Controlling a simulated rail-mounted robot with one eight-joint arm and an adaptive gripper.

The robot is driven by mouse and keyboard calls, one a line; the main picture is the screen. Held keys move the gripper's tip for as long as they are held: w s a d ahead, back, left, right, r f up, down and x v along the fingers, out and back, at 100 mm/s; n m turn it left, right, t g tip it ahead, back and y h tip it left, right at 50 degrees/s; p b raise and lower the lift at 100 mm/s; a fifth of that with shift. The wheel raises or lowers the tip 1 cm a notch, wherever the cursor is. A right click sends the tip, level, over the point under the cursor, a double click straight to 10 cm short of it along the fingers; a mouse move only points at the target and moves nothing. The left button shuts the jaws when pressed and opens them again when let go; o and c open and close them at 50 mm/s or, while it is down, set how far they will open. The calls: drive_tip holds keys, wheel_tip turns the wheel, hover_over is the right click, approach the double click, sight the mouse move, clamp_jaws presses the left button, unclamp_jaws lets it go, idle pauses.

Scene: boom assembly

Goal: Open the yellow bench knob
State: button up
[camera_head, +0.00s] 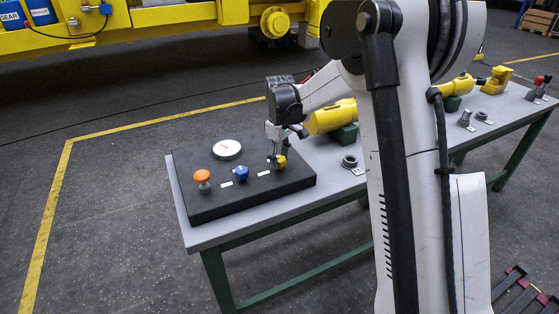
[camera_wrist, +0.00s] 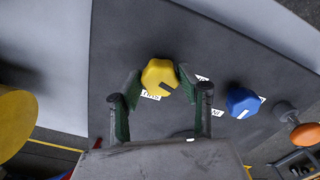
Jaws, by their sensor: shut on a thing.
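The yellow bench knob (camera_wrist: 160,75) is a faceted cap on the dark panel, with a black mark on its face. My gripper (camera_wrist: 159,88) reaches down over it, one green-padded finger on each side, shut on the knob. A white label lies beside the knob, partly covered.
The dark panel (camera_head: 215,203) lies on a grey bench (camera_head: 181,219). A blue knob (camera_head: 241,174), an orange knob (camera_head: 202,176) and a round white gauge (camera_head: 227,149) are on it.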

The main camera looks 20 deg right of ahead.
sight(280, 159)
drive_tip(key=shift+n, duration=1.5)
drive_tip(key=shift+b, duration=0.3)
drive_tip(key=o, duration=1.2)
drive_tip(key=shift+c, duration=0.2)
wheel_tip(280, 159, up, 12)
